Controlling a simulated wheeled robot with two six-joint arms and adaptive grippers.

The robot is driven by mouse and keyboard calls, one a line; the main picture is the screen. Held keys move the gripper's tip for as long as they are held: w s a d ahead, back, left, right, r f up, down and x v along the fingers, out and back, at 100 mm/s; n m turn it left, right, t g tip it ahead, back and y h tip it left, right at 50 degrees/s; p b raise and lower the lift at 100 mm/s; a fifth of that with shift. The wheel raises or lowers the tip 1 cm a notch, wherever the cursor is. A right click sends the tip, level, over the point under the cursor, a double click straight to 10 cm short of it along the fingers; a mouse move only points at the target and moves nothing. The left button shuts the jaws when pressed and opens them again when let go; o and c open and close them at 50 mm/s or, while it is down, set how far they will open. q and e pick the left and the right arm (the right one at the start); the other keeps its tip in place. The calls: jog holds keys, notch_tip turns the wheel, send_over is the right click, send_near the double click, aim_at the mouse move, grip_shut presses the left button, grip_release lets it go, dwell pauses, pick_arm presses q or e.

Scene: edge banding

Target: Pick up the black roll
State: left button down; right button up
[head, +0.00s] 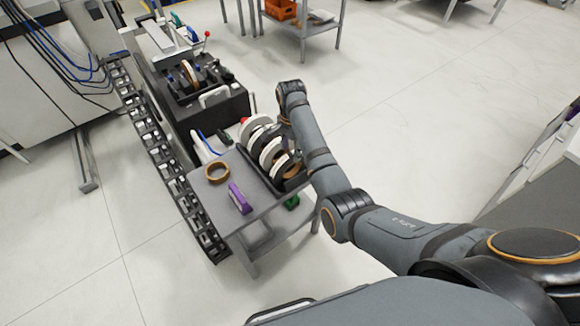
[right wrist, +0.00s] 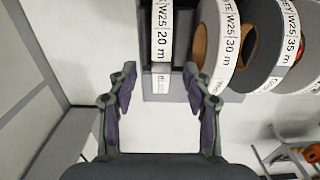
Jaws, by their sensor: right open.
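My right gripper (right wrist: 160,95) is open and empty, with its two fingers apart, in the right wrist view. A roll with a white "20 m" label (right wrist: 161,35) is ahead of the gap between the fingers, seen edge-on, so its face colour is unclear. My left gripper is out of view.
A dark machine (head: 205,110) stands behind the table. Open floor (head: 400,120) lies to the right.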

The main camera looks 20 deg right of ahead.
aim_at(290, 161)
jog(key=shift+f, duration=0.35)
jog(key=shift+w+f, duration=0.15)
jog(key=shift+a+f+p, duration=0.15)
jog(key=shift+f+p, duration=0.6)
jog(key=shift+f, duration=0.1)
jog(key=f, duration=0.2)
jog(key=shift+s+f, duration=0.2)
jog(key=shift+f, duration=0.45)
jog(key=shift+w, duration=0.1)
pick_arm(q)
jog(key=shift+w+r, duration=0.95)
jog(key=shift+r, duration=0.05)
pick_arm(e)
grip_shut()
